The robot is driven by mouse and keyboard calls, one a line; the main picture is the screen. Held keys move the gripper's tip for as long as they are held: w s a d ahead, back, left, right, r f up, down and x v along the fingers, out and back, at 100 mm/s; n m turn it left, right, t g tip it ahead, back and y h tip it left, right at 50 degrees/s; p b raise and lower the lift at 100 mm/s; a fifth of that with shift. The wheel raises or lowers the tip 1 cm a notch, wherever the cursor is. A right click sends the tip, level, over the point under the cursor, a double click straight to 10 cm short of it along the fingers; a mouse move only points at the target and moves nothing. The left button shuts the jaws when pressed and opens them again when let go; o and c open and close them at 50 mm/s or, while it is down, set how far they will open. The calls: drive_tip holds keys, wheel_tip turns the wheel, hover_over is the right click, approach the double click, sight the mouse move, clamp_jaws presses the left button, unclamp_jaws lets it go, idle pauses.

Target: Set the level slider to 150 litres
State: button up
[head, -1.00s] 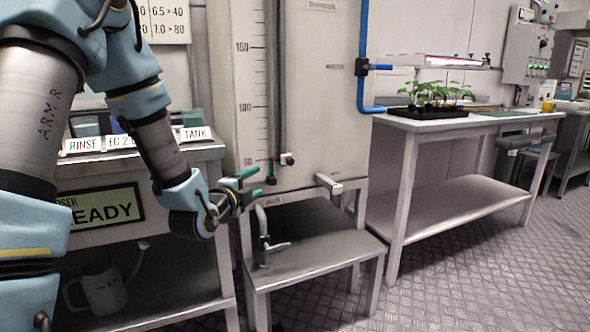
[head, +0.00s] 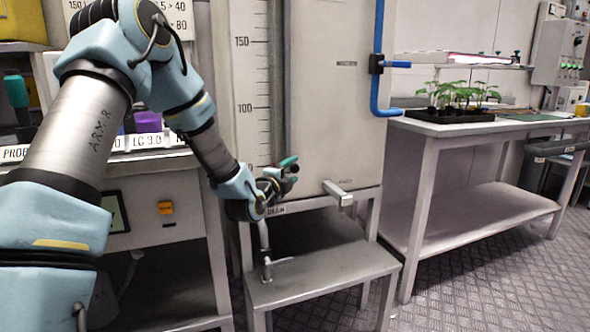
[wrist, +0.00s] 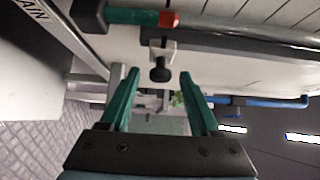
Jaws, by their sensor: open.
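The level slider is a small white block (wrist: 165,52) with a black knob (wrist: 160,72), seen in the wrist view. My gripper (wrist: 158,74) is open, its two green fingers on either side of the knob's line; I cannot tell whether they touch it. In the head view my gripper (head: 287,170) is at the low end of the scale and hides the slider. The scale (head: 243,100) on the pale tank front (head: 325,110) shows 150 near the top and 100 below it. The lowest number is partly hidden by my gripper.
A metal step (head: 325,272) with a drain tap (head: 266,262) stands below the tank. A handle (head: 338,192) juts out to the right of my gripper. A blue pipe (head: 377,60) runs down the tank's right side. A bench (head: 440,128) with seedlings stands at right.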

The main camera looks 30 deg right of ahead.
drive_tip(key=shift+x, duration=1.1)
clamp_jaws()
idle(0.7)
